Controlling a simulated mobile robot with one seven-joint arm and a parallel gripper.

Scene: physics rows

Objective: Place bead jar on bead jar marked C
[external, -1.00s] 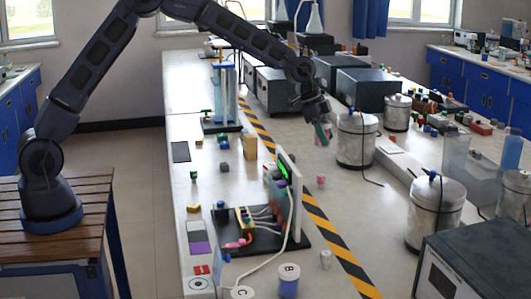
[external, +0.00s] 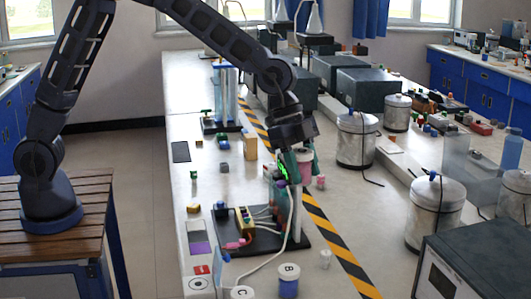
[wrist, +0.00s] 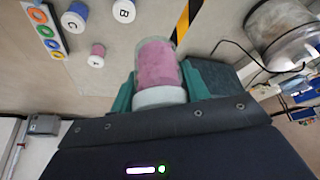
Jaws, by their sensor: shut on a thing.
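My gripper (wrist: 158,88) is shut on a bead jar (wrist: 156,62) with pink beads and a white lid, its teal fingers on both sides. In the external view, my gripper (external: 303,163) holds the pink jar (external: 304,168) in the air beside the upright panel of the wired board. The jar marked C (external: 242,292) is at the bottom edge, mostly cut off, showing its white lid. In the wrist view, the jar marked C (wrist: 72,20) shows blue below its lid. It stands apart from the held jar.
A blue jar marked B (external: 288,284) stands right of jar C. The wired board (external: 262,240) with its upright panel is behind them. A small pale piece (external: 325,258) lies right of jar B. A metal canister (external: 435,212) stands further right.

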